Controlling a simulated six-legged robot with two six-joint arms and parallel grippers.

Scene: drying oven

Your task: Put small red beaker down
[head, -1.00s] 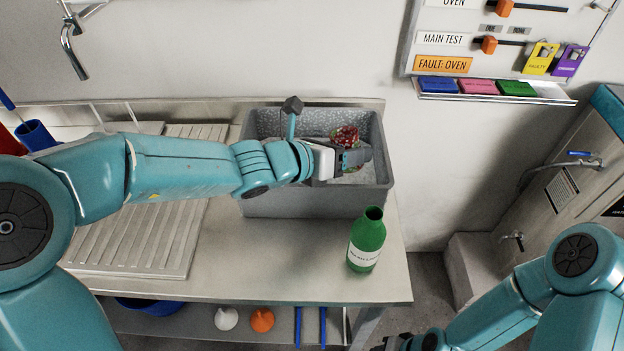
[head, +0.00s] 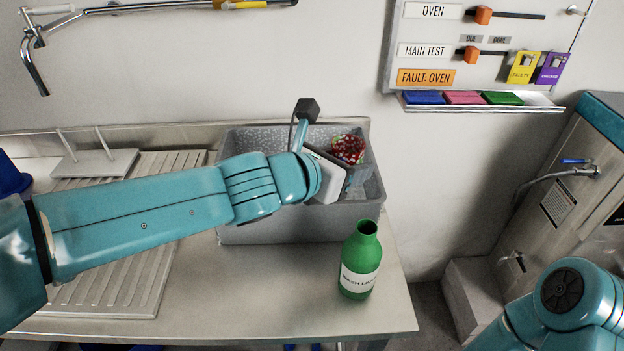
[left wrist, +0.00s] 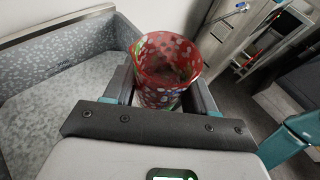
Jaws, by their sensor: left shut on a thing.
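The small red beaker (head: 348,148) is red with pale speckles and shows over the right part of the grey bin (head: 270,232) in the head view. In the left wrist view the beaker (left wrist: 168,68) stands upright, open end up, between the two fingers. My left gripper (head: 350,178) is shut on it; the wrist hides most of the fingers in the head view. The left wrist view shows the fingers of the gripper (left wrist: 162,92) on both sides of the beaker. Whether the beaker's base touches anything is hidden. My right gripper is out of view; only its arm shows at lower right.
A green bottle (head: 361,262) stands on the bench (head: 250,290) in front of the bin. A ribbed drainer (head: 130,285) lies to the left. A tap (head: 38,60) hangs at upper left. The bench is clear between drainer and bottle.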

